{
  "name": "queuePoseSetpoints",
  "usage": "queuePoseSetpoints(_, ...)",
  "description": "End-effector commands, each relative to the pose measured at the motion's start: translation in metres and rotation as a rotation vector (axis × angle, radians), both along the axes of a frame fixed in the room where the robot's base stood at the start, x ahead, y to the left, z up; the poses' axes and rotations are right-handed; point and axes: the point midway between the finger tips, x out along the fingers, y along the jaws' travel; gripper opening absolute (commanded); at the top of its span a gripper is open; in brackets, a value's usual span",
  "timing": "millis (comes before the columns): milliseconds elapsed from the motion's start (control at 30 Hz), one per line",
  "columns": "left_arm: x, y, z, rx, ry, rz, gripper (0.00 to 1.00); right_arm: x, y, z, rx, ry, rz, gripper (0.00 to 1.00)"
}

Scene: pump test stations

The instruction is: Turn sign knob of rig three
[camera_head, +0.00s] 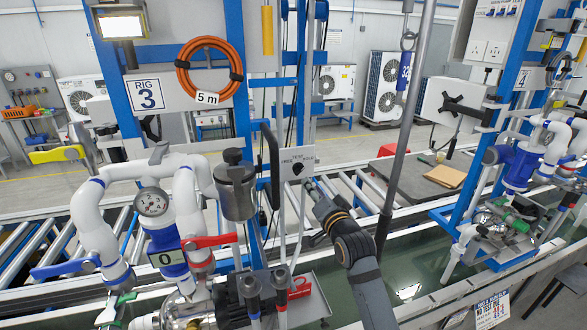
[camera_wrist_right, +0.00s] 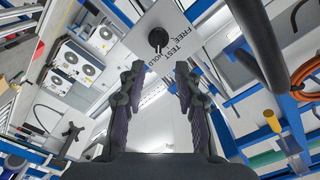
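The sign knob (camera_head: 298,168) of rig three is a small black knob on a white plate (camera_head: 306,155) beside the rig's blue post. The rig is marked by a "RIG 3" sign (camera_head: 147,94). In the right wrist view the knob (camera_wrist_right: 158,38) sits on its plate by the words FREE, TEST and HOLD. My right gripper (camera_head: 312,187) is just below and right of the plate in the head view. In the right wrist view my right gripper (camera_wrist_right: 159,74) is open and empty, with the knob beyond its fingertips and apart from them. My left gripper is not seen.
A grey canister (camera_head: 236,185) and a curved black handle stand left of the plate. White pipes with a gauge (camera_head: 152,202) and a red lever (camera_head: 211,242) are further left. A grey hanging pole (camera_head: 403,120) is right of my right arm. An orange hose (camera_head: 208,70) hangs above.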

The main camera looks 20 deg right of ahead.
Motion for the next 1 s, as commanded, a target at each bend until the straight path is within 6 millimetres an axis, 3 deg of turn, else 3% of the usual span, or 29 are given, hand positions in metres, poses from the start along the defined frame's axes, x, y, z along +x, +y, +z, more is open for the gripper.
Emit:
queuePoseSetpoints(167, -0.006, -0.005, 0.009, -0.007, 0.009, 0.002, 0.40, 0.015, 0.000, 0.002, -0.001, 0.002, -0.001, 0.33)
queuePoseSetpoints(400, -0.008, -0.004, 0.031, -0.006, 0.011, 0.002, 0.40, 0.066, 0.002, 0.004, -0.002, 0.002, -0.001, 0.33)
queuePoseSetpoints(600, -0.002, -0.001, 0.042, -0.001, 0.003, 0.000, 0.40, 0.095, 0.003, 0.000, -0.003, 0.003, -0.001, 0.33)
queuePoseSetpoints(1000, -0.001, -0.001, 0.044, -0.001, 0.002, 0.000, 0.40, 0.105, 0.003, -0.002, -0.004, 0.002, -0.001, 0.33)
